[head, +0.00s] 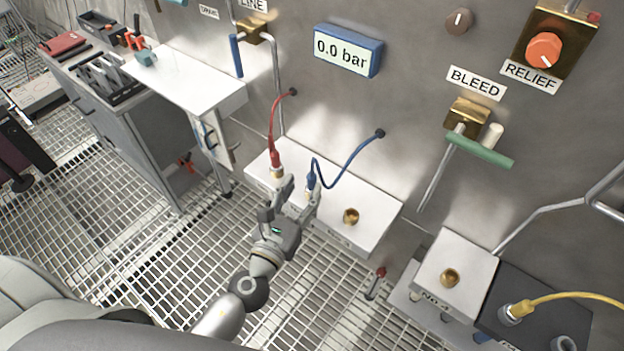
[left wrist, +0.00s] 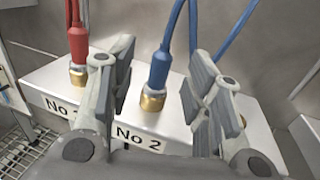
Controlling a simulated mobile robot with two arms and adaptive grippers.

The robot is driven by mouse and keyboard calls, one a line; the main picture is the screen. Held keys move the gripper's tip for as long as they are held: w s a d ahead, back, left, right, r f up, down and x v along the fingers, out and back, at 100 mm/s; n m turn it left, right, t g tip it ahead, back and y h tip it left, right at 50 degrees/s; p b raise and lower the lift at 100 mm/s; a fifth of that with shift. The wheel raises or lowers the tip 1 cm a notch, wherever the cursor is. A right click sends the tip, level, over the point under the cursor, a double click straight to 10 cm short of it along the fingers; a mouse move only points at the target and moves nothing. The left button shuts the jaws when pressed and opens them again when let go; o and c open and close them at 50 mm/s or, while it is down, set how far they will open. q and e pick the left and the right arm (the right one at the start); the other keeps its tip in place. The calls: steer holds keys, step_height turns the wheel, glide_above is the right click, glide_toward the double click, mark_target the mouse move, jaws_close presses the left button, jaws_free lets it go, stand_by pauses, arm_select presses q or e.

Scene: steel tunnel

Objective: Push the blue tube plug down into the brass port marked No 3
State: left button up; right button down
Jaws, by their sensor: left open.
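The blue tube plug (head: 311,181) stands upright in a brass fitting on the white block (head: 375,228). The left wrist view shows the blue plug (left wrist: 160,67) in the brass port marked No 2 (left wrist: 152,101). My left gripper (head: 298,192) is open, with its fingers (left wrist: 162,75) on either side of the blue plug and a visible gap on each side. An empty brass port (head: 351,216) sits to the right on the same block; its label is too small to read, but it follows No 2 in the row. My right gripper is not in view.
A red tube plug (head: 276,163) stands in the port left of the blue one. A separate white block (head: 470,252) with a brass port is at right, beside a dark box with a yellow hose (head: 570,296). The gauge (head: 347,50) reads 0.0 bar. A bench (head: 190,80) is at left.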

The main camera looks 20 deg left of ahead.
mark_target(310, 181)
arm_select(q)
steer(key=w, duration=0.3)
steer(key=w+d+p, duration=0.1)
steer(key=w, duration=0.1)
steer(key=shift+w+f, duration=0.15)
steer(key=shift+f, duration=0.05)
jaws_close()
